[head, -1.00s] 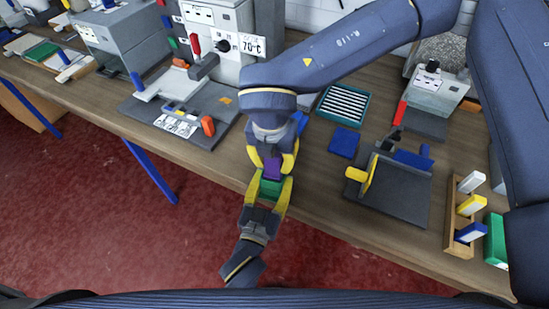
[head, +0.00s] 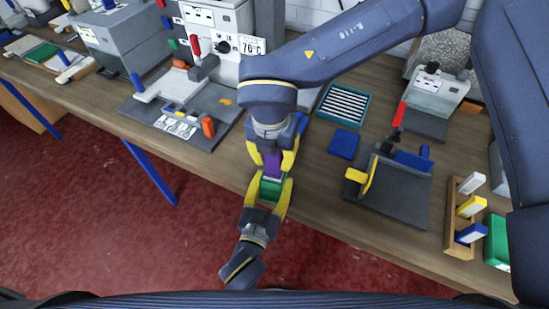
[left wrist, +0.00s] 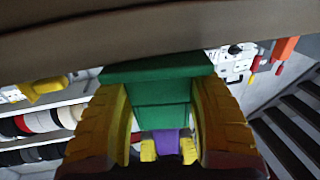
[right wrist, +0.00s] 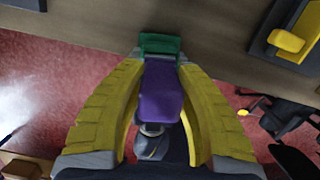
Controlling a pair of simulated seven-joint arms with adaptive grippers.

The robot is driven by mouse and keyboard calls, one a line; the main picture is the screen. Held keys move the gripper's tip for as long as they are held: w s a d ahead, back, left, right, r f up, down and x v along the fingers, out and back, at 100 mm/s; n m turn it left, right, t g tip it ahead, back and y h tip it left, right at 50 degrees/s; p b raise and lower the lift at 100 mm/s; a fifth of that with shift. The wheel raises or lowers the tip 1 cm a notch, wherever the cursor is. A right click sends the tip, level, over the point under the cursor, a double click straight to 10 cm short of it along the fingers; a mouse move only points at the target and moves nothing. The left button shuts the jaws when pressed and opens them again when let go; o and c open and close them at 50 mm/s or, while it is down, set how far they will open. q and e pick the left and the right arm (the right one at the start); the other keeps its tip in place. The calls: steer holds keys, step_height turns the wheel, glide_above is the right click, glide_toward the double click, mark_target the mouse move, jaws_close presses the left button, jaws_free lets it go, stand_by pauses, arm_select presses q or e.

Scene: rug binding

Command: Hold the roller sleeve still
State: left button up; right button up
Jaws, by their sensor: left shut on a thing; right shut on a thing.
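A green block-like piece (head: 270,190) and a purple piece (head: 272,162) meet end to end in front of the bench edge; I cannot tell which is the roller sleeve. My left gripper (head: 270,184), below, is shut on the green piece, which also fills its jaws in the left wrist view (left wrist: 163,95). My right gripper (head: 272,168), above, is shut on the purple piece, seen between its yellow fingers in the right wrist view (right wrist: 160,92). The green piece (right wrist: 159,43) shows at the purple one's far end. Their joint is partly hidden by the fingers.
The wooden bench (head: 310,190) runs behind the grippers. On it are a dark fixture with a yellow part (head: 358,176), a blue block (head: 344,143), a slotted teal tray (head: 343,105), a rack of coloured pieces (head: 460,220) and a grey 70°C machine (head: 215,35). Red floor lies open in front.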

steer(key=shift+r, duration=3.5)
arm_select(q)
steer(key=o, duration=1.2)
steer(key=shift+c, duration=0.2)
